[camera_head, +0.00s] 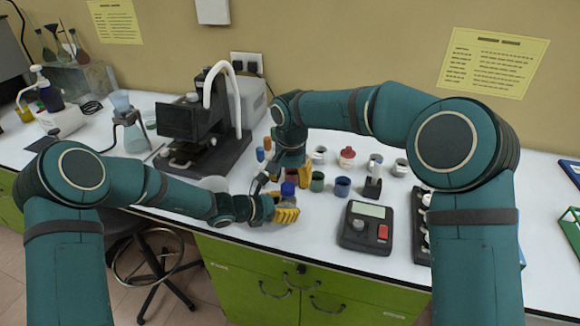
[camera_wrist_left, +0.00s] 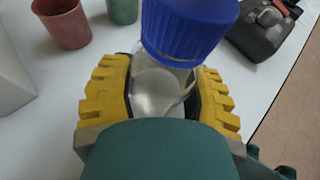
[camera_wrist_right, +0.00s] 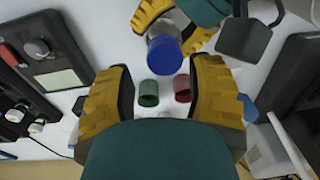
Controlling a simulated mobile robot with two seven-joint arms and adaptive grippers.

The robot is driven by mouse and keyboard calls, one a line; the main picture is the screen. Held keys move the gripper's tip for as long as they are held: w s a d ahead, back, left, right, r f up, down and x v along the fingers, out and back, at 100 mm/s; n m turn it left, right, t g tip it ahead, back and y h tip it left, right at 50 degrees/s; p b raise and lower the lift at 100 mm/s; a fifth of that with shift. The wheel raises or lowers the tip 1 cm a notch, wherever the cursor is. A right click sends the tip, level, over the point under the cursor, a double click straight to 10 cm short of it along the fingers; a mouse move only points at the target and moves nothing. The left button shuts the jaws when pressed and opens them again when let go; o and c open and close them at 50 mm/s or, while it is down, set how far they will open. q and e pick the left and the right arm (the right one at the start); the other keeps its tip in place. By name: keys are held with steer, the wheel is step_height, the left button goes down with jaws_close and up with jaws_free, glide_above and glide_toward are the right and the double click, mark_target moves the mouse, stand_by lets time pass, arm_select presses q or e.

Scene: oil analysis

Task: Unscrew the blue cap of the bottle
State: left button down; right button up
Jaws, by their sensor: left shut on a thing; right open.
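The bottle (camera_wrist_left: 158,88) is clear glass with a ribbed blue cap (camera_wrist_left: 188,28) on top. My left gripper (camera_wrist_left: 160,95) is shut on the bottle's body, one yellow finger on each side, with the cap above the fingers. In the head view the blue cap (camera_head: 288,189) shows just above my left gripper (camera_head: 287,213), near the bench's front edge. My right gripper (camera_wrist_right: 160,88) is open and empty. In its wrist view the blue cap (camera_wrist_right: 163,55) lies beyond the fingertips, apart from them. In the head view my right arm partly hides the area behind the bottle.
A green cup (camera_head: 317,181) and a blue cup (camera_head: 342,187) stand right of the bottle; a red cup (camera_wrist_left: 62,22) stands close by. A dark device with a display (camera_head: 367,226) is farther right. A black machine (camera_head: 205,125) stands behind left. The front bench edge is close.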

steer(key=shift+w+f, duration=0.1)
steer(key=shift+f, duration=1.1)
jaws_close()
arm_select(q)
steer(key=shift+a, duration=0.1)
steer(key=shift+w, duration=0.1)
arm_select(e)
steer(key=n, duration=0.4)
steer(key=shift+d, duration=0.1)
steer(key=n, duration=0.3)
steer(key=shift+n, duration=0.3)
steer(key=n, duration=0.5)
steer(key=shift+w, duration=0.1)
arm_select(q)
steer(key=shift+r, duration=0.1)
arm_select(e)
steer(key=n, duration=0.3)
